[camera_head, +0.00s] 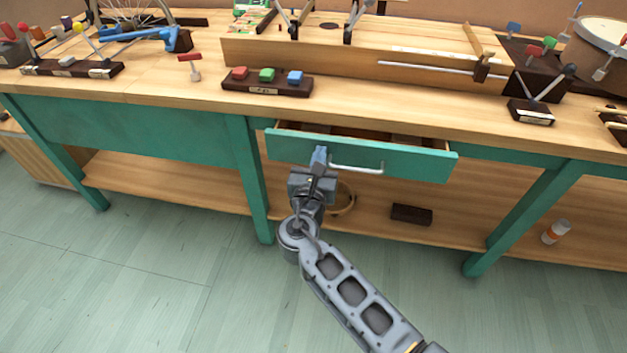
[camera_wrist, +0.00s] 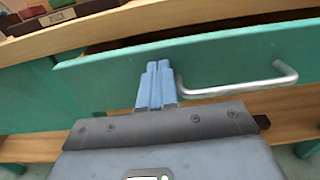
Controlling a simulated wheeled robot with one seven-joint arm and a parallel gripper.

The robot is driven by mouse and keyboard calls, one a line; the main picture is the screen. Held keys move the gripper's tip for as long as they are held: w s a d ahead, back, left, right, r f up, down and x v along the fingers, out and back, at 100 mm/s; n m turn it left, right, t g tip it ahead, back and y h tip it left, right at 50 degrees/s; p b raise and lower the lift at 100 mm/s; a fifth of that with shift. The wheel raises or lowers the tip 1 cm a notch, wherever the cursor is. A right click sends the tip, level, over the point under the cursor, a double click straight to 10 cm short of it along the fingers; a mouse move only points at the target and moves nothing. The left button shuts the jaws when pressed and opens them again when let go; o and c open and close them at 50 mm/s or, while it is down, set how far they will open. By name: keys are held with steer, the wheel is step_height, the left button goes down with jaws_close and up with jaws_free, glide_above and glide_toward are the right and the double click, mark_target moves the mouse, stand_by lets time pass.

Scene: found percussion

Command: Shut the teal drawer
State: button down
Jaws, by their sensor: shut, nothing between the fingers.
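The teal drawer (camera_head: 420,163) sits under the wooden bench top and stands partly open, with its inside showing above the front panel. A silver bar handle (camera_head: 357,169) is fixed across its front. In the wrist view the drawer front (camera_wrist: 245,52) fills the upper middle, with the handle (camera_wrist: 240,89) to the right of my fingers. My gripper (camera_head: 320,152) is shut and empty, in front of the drawer left of the handle. Its blue fingertips (camera_wrist: 157,70) are together, at or very near the drawer front; I cannot tell whether they touch it.
The bench top (camera_head: 180,95) carries a block with red, green and blue buttons (camera_head: 267,85) above the drawer. Teal legs (camera_head: 250,180) stand either side. A lower shelf (camera_head: 450,220) holds a dark block (camera_head: 411,214) and a white-and-orange can (camera_head: 555,232). The floor in front is clear.

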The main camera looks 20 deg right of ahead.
steer(key=b+x, duration=0.2)
steer(key=x, duration=0.7)
steer(key=shift+w+d+f, duration=0.1)
steer(key=shift+w+d+r, duration=0.25)
steer(key=shift+w+d, duration=0.05)
steer(key=shift+w, duration=0.05)
steer(key=shift+d, duration=0.1)
